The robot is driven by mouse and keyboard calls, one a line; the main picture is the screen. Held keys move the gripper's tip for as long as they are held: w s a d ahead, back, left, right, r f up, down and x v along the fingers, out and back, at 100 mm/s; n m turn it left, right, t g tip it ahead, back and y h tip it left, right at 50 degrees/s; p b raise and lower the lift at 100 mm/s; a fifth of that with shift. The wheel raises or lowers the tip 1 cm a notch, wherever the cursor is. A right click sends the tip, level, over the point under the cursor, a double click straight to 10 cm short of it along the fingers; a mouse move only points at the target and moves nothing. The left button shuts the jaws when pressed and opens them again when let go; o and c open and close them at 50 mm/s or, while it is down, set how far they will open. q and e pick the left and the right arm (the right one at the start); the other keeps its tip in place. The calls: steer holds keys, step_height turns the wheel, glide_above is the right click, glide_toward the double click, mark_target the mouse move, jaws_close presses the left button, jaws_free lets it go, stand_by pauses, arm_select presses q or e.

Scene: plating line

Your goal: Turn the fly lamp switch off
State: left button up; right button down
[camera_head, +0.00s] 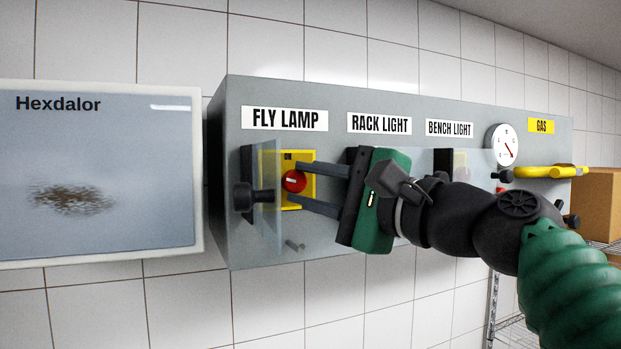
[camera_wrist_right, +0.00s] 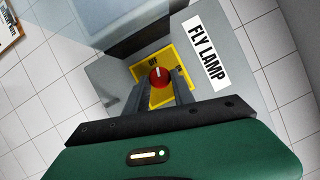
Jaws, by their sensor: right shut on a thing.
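The fly lamp switch is a red round knob (camera_head: 293,181) on a yellow plate (camera_head: 308,190) under the FLY LAMP label (camera_head: 285,118). My right gripper (camera_head: 296,188) reaches in from the right and is shut on the red knob, one finger above and one below. The right wrist view shows the red knob (camera_wrist_right: 159,77) between the fingers, with a white mark on its face and small lettering on the yellow plate (camera_wrist_right: 178,62). A clear cover (camera_head: 266,200) with a black hinge stands swung open at the left of the plate. My left gripper is not in view.
The grey panel (camera_head: 350,228) also carries the RACK LIGHT label (camera_head: 379,123), the BENCH LIGHT label (camera_head: 449,128), a gauge (camera_head: 504,145) and a yellow gas handle (camera_head: 545,172). A Hexdalor board (camera_head: 97,232) hangs at the left. A cardboard box (camera_head: 597,207) stands on a wire shelf at the right.

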steer(key=shift+w+r+n+g+h+p, duration=0.15)
steer(key=shift+n+g+p, duration=0.15)
steer(key=shift+n, duration=0.45)
steer(key=shift+s+r+n+g+h+p, duration=0.1)
steer(key=shift+n+g+h+p, duration=0.15)
steer(key=shift+n, duration=0.5)
